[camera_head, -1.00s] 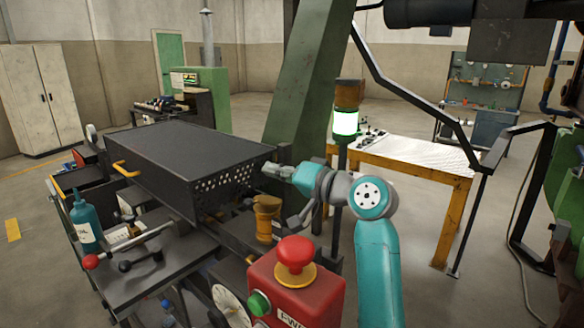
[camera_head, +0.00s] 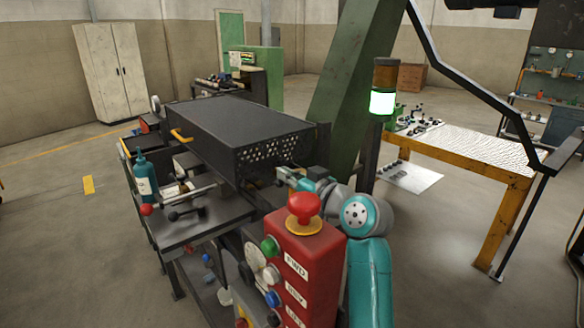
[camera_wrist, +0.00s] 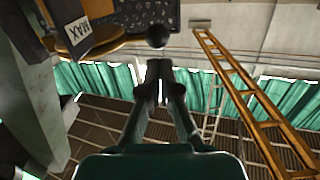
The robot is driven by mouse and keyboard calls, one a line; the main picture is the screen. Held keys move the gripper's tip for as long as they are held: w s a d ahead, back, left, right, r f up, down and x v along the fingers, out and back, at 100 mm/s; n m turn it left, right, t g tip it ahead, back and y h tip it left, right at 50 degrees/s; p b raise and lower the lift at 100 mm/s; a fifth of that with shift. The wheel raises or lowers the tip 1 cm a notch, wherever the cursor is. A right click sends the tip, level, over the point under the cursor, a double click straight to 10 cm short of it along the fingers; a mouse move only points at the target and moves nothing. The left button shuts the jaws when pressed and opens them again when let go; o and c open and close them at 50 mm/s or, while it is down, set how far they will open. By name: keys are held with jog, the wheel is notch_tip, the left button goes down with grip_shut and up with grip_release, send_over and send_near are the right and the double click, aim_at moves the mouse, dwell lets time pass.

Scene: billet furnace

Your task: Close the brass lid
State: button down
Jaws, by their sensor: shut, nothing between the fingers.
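My gripper (camera_head: 290,178) is at the near right end of the black perforated housing (camera_head: 265,150) in the head view. In the wrist view my gripper (camera_wrist: 158,72) has its fingers together, with nothing held. A dark ball knob (camera_wrist: 157,36) shows just beyond the fingertips; I cannot tell whether they touch. In the head view the brass vessel is hidden behind the red control box.
The red control box (camera_head: 300,262) with a mushroom button (camera_head: 304,207) stands close in front of my arm. A green slanted column (camera_head: 350,85) and a lamp post (camera_head: 383,103) rise behind. A yellow-framed table (camera_head: 465,152) is at right. Open floor lies at left.

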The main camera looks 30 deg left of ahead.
jog(key=shift+s+f, duration=0.15)
jog(key=shift+f, duration=0.35)
jog(key=shift+a, duration=0.1)
dwell(0.3)
